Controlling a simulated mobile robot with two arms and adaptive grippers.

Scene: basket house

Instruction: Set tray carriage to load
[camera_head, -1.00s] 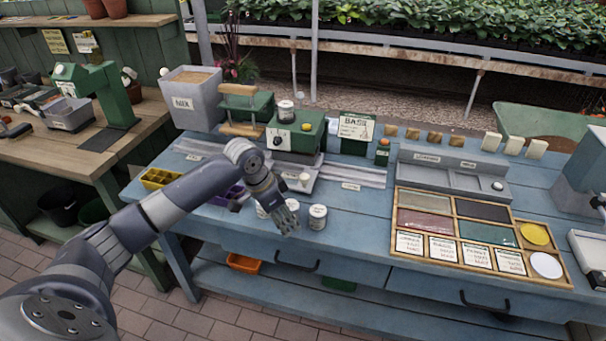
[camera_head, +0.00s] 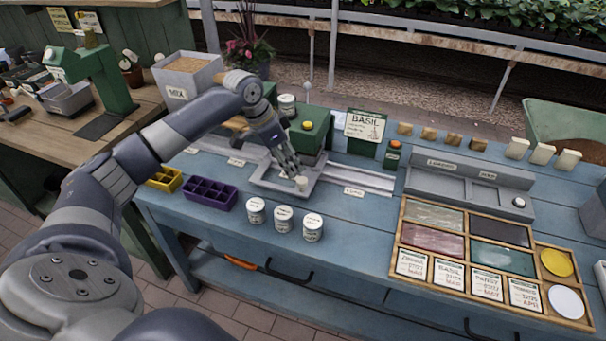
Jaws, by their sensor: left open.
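The tray carriage (camera_head: 268,184) is a grey flat frame on pale metal rails (camera_head: 368,179) in the middle of the blue bench. A small white knob (camera_head: 301,184) stands at its front. A green machine (camera_head: 310,136) with a yellow button stands just behind the carriage. My left gripper (camera_head: 291,168) is open, pointing down over the carriage, with its fingertips close to the knob. I cannot tell whether they touch it. Small labels (camera_head: 353,192) sit along the rails, too small to read. My arm hides part of the left rail. My right gripper is not in view.
Several white tins (camera_head: 283,219) stand in front of the carriage. A purple cell tray (camera_head: 210,193) and a yellow one (camera_head: 165,179) are at the left. A basil sign (camera_head: 364,126) stands behind the rails. A wooden seed case (camera_head: 433,275) lies at the right.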

